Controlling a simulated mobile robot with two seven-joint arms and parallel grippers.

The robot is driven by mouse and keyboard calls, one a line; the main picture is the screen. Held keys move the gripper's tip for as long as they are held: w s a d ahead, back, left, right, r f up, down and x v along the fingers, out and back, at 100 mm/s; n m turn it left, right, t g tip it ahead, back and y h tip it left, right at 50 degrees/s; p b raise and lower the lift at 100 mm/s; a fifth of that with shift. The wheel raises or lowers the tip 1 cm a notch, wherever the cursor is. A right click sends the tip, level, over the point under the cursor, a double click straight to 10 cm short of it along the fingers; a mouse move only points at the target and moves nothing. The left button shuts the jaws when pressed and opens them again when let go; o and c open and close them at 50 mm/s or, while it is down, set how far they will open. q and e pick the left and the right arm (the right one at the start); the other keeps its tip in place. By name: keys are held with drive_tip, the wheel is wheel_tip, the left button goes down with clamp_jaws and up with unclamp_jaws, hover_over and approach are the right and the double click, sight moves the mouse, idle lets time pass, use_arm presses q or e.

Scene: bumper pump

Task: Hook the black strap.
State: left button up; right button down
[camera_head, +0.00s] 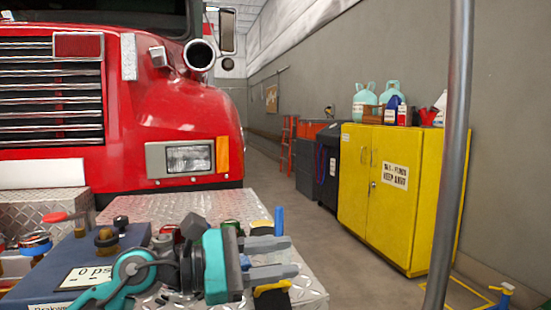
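My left gripper (294,256) reaches in from the lower left, with a teal and dark body and two grey fingers pointing right. The fingers are apart, with a visible gap and nothing clear between them. They are above the diamond-plate bumper deck (215,203). A black and yellow piece (272,292) shows just below the lower finger, and a yellow piece with an upright blue part (279,220) shows just behind the upper finger. I cannot make out the black strap for certain; my gripper and arm hide part of the deck. My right gripper is not in view.
A blue-grey pump panel (60,262) with knobs and a gauge label stands at the lower left. The red fire truck (190,110) rises behind the deck. A grey pole (450,150) stands at right, before a yellow cabinet (385,200). Floor between truck and cabinet is open.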

use_arm(q)
wheel_tip(320, 180, up, 15)
drive_tip(key=p, duration=0.2)
drive_tip(key=shift+r, duration=0.15)
drive_tip(key=shift+c, duration=0.2)
